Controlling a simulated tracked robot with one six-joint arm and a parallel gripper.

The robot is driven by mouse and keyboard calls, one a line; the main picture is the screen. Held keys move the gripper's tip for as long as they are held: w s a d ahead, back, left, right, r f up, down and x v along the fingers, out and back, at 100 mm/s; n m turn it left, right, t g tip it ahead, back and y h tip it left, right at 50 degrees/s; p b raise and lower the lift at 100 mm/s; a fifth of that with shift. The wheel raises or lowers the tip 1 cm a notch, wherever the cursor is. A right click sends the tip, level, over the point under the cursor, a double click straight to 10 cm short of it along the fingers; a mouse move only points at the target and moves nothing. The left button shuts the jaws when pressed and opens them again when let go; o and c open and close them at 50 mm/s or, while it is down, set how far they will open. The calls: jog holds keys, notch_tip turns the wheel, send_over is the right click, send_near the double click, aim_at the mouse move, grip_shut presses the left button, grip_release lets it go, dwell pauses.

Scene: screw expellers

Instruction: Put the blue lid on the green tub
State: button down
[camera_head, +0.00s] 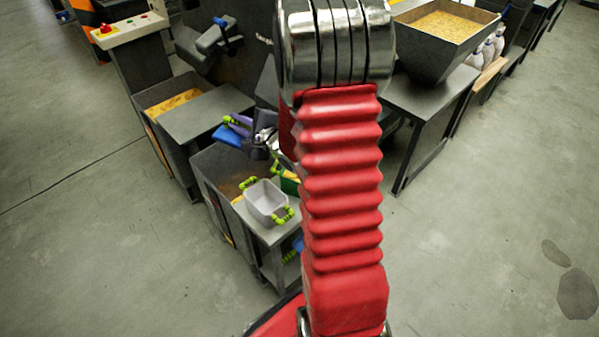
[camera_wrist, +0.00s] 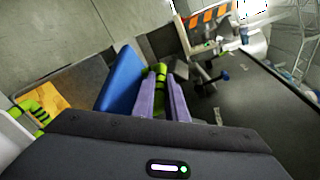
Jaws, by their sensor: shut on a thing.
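The blue lid (camera_head: 228,136) is held tilted in the air, left of my arm in the head view. Its lime-green handle (camera_head: 231,120) is between the purple fingers of my gripper (camera_head: 241,126). In the wrist view the blue lid (camera_wrist: 121,84) stands out left of the fingers, and my gripper (camera_wrist: 161,88) is shut on the green handle. The green tub (camera_head: 290,186) stands on the small grey table, right of a light grey tub. My red arm hides most of it, and its opening is barely visible.
The light grey tub (camera_head: 266,200) with lime-green handles stands on the small table. A bin (camera_head: 225,173) with brownish-yellow contents is behind it, and a machine bin (camera_head: 172,104) is further back left. A hopper (camera_head: 440,40) is at the right. Floor is free on both sides.

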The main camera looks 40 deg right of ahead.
jog(key=s+d+f, duration=0.1)
jog(key=s+d, duration=1)
jog(key=s, duration=0.3)
jog(key=shift+s+d+f+n, duration=0.2)
jog(key=shift+s+d+n, duration=0.1)
jog(key=shift+s+d, duration=0.05)
jog(key=shift+f, duration=0.1)
jog(key=shift+f, duration=2.85)
jog(key=shift+f, duration=2.05)
jog(key=shift+f, duration=0.45)
jog(key=c, duration=1.8)
grip_release()
